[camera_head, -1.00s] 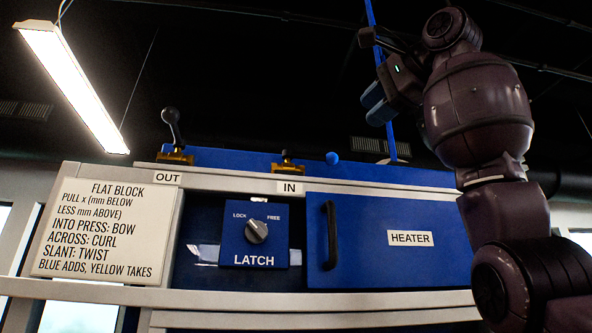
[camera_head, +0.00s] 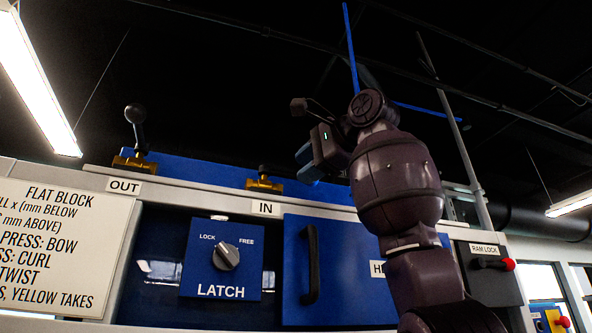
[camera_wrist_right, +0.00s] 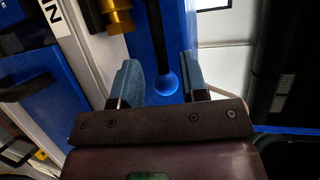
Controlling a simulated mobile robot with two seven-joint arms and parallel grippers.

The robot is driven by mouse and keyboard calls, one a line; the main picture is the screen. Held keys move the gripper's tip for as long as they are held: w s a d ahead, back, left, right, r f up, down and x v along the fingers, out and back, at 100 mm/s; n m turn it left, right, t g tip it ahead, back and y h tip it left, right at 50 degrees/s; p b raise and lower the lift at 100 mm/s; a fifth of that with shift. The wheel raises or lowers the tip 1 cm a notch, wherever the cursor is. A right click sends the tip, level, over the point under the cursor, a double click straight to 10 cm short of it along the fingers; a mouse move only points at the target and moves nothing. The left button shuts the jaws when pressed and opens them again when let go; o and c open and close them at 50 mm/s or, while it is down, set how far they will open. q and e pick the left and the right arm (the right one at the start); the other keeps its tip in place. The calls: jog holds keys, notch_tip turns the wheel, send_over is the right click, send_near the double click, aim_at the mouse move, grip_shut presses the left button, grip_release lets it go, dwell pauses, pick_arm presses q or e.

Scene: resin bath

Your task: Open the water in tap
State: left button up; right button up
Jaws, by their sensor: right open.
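The water in tap has a brass body (camera_head: 264,181) above the IN label (camera_head: 265,208). Its brass also shows in the right wrist view (camera_wrist_right: 115,14). In that view, its black lever ends in a blue ball (camera_wrist_right: 166,83). My right gripper (camera_head: 306,165) is open, just right of the tap in the head view, where it hides the ball. In the wrist view the ball appears between the two blue-grey fingers, with gaps on both sides. I cannot tell how deep it sits between them. My left gripper is not in view.
The OUT tap (camera_head: 135,150) stands to the left with its black lever upright. Below are the LATCH knob (camera_head: 226,256) and the heater door with its black handle (camera_head: 310,264). A RAM LOCK lever (camera_head: 490,264) is at the right. A text board (camera_head: 50,245) is at the left.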

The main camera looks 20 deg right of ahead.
aim_at(291, 176)
jog(key=shift+p+x, duration=0.35)
jog(key=shift+x, duration=1.3)
jog(key=shift+c, duration=0.3)
grip_shut()
